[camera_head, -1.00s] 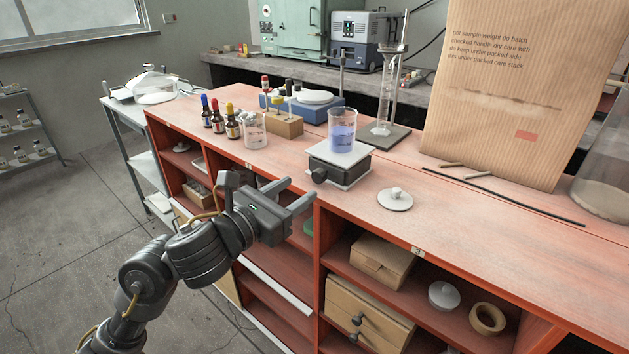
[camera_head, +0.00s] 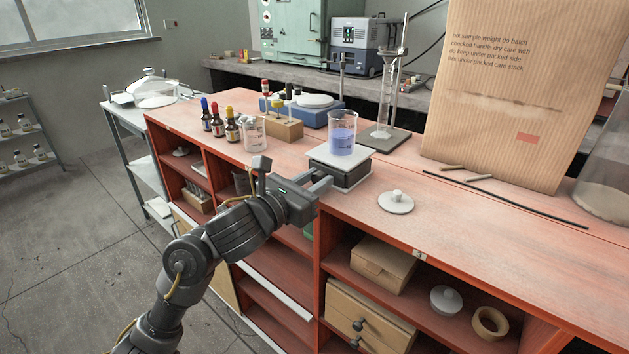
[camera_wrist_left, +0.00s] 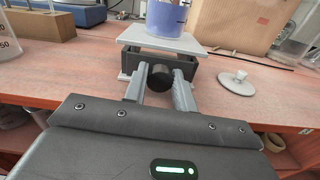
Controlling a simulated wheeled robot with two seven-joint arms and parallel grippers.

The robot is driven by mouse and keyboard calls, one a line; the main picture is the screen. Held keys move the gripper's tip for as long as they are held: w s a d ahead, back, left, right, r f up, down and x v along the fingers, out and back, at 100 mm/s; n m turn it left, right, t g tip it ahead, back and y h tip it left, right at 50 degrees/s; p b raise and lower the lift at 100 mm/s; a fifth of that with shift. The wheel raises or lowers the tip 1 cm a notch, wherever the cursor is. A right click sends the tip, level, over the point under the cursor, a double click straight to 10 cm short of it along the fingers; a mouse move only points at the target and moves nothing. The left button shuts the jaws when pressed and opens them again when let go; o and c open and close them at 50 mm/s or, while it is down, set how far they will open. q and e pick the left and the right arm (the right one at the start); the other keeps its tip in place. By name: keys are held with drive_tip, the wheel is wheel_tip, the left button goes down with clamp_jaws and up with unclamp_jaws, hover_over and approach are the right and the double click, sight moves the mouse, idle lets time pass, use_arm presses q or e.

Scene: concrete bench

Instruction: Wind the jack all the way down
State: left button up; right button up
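The jack (camera_head: 349,171) is a small lab jack with a pale top plate and dark body, standing near the bench's front edge. Its top plate sits a little above the base. A beaker of blue liquid (camera_head: 342,139) stands upright on the plate. The jack's round black knob (camera_wrist_left: 160,76) faces me. My left gripper (camera_head: 323,181) reaches in from the front. The fingers hide the knob in the head view. My right gripper is not in view.
A white knobbed lid (camera_head: 396,203) lies right of the jack. An empty beaker (camera_head: 254,134), a wooden block (camera_head: 284,129) and dropper bottles stand left. A cylinder stand (camera_head: 384,138) is behind, and a large paper bag (camera_head: 500,110) at back right.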

use_arm(q)
drive_tip(key=c, duration=0.3)
drive_tip(key=n, duration=0.3)
drive_tip(key=shift+n, duration=0.6)
drive_tip(key=o, duration=1)
drive_tip(key=shift+a, duration=0.1)
